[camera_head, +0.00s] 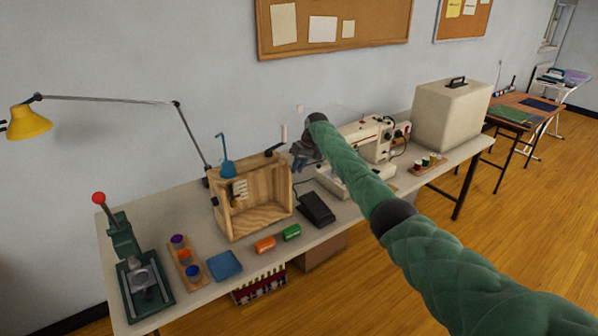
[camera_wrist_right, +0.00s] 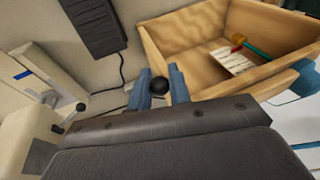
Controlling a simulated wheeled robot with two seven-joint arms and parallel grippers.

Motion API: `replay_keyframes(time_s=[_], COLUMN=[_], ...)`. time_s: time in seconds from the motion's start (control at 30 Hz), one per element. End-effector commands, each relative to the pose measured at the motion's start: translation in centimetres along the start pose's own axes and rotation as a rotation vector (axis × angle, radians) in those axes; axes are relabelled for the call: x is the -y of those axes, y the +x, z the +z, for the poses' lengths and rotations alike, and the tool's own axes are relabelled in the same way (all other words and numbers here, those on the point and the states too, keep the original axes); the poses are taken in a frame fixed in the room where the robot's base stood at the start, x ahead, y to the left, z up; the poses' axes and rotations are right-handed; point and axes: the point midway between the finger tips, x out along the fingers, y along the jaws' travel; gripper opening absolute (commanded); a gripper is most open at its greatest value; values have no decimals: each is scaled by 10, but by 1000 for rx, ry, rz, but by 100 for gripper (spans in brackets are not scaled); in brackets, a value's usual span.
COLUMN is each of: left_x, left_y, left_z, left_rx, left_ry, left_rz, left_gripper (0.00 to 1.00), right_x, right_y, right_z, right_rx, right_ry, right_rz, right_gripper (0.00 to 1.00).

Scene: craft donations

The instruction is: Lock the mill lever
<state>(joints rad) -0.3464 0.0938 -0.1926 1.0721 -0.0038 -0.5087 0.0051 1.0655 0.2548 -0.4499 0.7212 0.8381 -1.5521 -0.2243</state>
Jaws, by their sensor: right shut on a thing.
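A wooden box-shaped unit (camera_head: 255,217), which I take for the mill, stands open-fronted on the table, with a blue part (camera_head: 226,168) on its upper left and a dark handle (camera_head: 270,148) at its upper right. It also shows in the wrist view (camera_wrist_right: 180,60). My right gripper (camera_head: 302,152) is just right of its upper edge, between it and the sewing machine. In the wrist view its blue fingers are shut on a black ball knob (camera_wrist_right: 159,86), probably the lever's end. The lever's shaft is hidden, so its angle cannot be told. My left gripper is out of view.
A white sewing machine (camera_head: 365,140) stands close right of my gripper. A black foot pedal (camera_head: 316,208) with a cable lies in front. A green press (camera_head: 142,278) with a red knob and a blue tray (camera_head: 225,265) are at left. A cream case (camera_head: 450,115) stands at right.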

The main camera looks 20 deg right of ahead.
Motion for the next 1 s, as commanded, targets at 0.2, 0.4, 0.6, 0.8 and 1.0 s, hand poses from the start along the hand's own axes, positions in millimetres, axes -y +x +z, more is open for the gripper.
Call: replay_keyframes(time_s=[0.2,0.4,0.6,0.8,1.0], left_x=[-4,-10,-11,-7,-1], left_y=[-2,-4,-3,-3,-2], left_z=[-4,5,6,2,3], left_rx=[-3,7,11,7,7], left_ry=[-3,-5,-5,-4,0], left_rz=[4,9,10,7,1], left_gripper=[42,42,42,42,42], right_x=[1,1,1,1,1], right_y=[-3,-3,-4,-4,-4], right_z=[-3,-3,-3,-4,-3], right_rx=[50,67,68,66,67], right_ry=[14,18,18,18,18], right_rz=[3,4,4,4,4], right_gripper=[0,0,0,27,40])
